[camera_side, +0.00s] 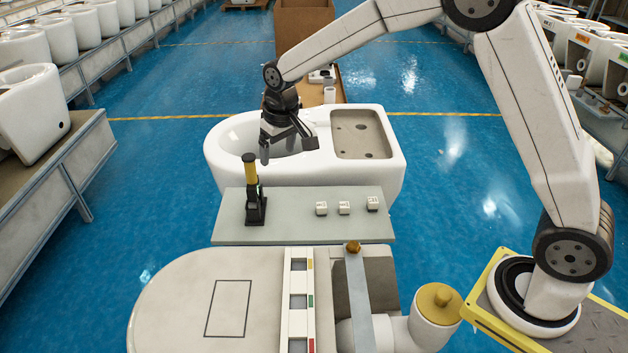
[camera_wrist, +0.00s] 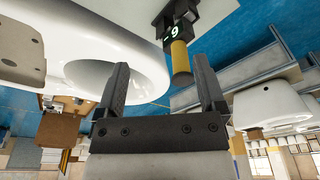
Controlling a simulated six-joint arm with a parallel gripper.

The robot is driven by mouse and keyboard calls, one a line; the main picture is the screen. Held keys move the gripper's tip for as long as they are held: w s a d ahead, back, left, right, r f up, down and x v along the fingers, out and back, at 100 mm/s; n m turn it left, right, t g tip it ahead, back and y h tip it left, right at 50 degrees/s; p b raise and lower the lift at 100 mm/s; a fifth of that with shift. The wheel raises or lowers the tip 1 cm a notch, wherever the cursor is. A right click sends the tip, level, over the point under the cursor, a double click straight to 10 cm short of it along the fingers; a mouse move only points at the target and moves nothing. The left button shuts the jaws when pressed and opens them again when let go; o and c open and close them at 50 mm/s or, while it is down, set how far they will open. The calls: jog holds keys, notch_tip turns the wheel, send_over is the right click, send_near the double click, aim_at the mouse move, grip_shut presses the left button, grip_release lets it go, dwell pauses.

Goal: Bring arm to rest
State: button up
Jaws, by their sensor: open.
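My gripper (camera_side: 288,152) hangs over the bowl of a white toilet (camera_side: 386,170) in the side view, its two fingers apart with nothing between them. In the wrist view my gripper (camera_wrist: 161,68) also shows both fingers spread and empty. A yellow-and-black tool (camera_side: 251,172) stands upright in a black stand on the grey plate (camera_side: 300,228), in front of and a little left of my gripper. The wrist view shows the tool's yellow part (camera_wrist: 180,58) beyond the fingers, apart from them, with a marked black base. The toilet bowl also shows in the wrist view (camera_wrist: 150,75).
Three small white blocks (camera_side: 344,208) sit on the plate's right side. A lidded white toilet (camera_side: 190,300) with a striped strip (camera_side: 298,300) lies in front. Rows of toilets on benches (camera_side: 90,160) line both sides. Blue floor (camera_side: 450,150) is open around the middle.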

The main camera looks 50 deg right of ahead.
jog(key=s+d+f, duration=0.2)
jog(key=s, duration=1)
jog(key=s+d+f, duration=0.2)
jog(key=s, duration=1)
jog(key=shift+d+t, duration=0.25)
jog(key=shift+t, duration=0.05)
